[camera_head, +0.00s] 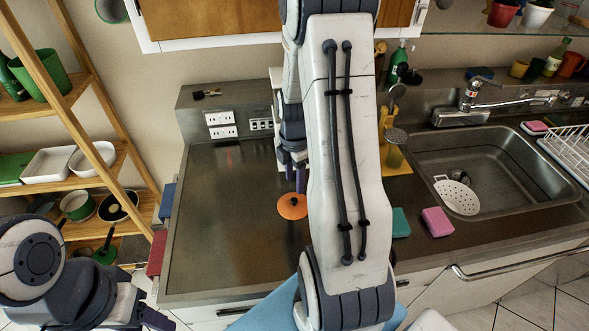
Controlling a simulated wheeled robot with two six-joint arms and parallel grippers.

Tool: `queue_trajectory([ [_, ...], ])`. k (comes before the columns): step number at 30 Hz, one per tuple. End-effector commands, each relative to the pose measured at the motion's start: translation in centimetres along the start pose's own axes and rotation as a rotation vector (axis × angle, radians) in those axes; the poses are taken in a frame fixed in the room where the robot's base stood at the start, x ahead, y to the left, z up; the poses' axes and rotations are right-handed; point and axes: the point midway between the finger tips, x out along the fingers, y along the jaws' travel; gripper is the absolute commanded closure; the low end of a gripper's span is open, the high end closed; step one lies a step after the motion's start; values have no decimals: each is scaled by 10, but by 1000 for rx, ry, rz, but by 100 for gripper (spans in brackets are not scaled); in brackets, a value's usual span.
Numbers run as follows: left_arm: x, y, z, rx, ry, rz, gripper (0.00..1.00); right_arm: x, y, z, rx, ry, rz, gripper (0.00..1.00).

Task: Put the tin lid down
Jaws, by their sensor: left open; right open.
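The tin lid is an orange disc (290,211) with a small knob, lying flat on the dark grey countertop (225,215) left of my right forearm. My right gripper (295,178) is open just above and behind the lid, its fingers pointing down. The lid is not between its fingers. My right arm crosses the middle of the view and hides part of the counter and whatever is behind it. My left gripper (150,318) is open and empty at the bottom left, away from the lid, in front of the counter's left end.
A teal sponge (400,222) and a pink sponge (437,221) lie right of my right arm. Beyond is the sink (490,150) holding a white strainer (456,197). Wooden shelves (85,85) stand at the left. The counter left of the lid is clear.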

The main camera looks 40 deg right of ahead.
Motion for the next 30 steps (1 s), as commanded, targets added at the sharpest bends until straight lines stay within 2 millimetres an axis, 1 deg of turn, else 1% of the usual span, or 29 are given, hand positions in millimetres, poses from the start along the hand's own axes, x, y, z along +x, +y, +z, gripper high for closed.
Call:
queue_trajectory([
  [1,4,0,0,0,0,0,50,-10,2,1,0,-3,7,45],
  [3,5,0,0,0,0,0,50,-23,1,0,0,-2,6,45],
  [7,7,0,0,0,0,0,50,-39,1,0,0,-1,2,45],
  [10,8,-1,0,1,0,0,50,-46,0,0,0,0,1,45],
  [15,8,0,0,1,0,0,50,-49,0,0,0,1,-1,45],
  [17,7,0,0,1,0,0,50,-50,0,-4,4,1,-1,45],
  [18,7,0,0,1,0,0,50,-51,0,-10,10,1,1,45],
  [20,7,0,0,1,0,0,50,-56,0,-25,30,2,3,45],
  [23,7,0,0,0,0,0,50,-67,-3,-67,91,8,11,45],
  [24,7,0,0,0,0,0,50,-72,-7,-87,123,12,15,45],
  [26,7,0,0,0,0,0,50,-80,-17,-119,178,18,17,45],
  [27,7,0,0,0,0,0,50,-84,-25,-138,217,23,17,45],
  [29,7,0,0,0,0,0,50,-91,-40,-166,276,31,18,45],
  [30,7,0,0,0,0,0,50,-95,-51,-183,315,37,17,45],
])
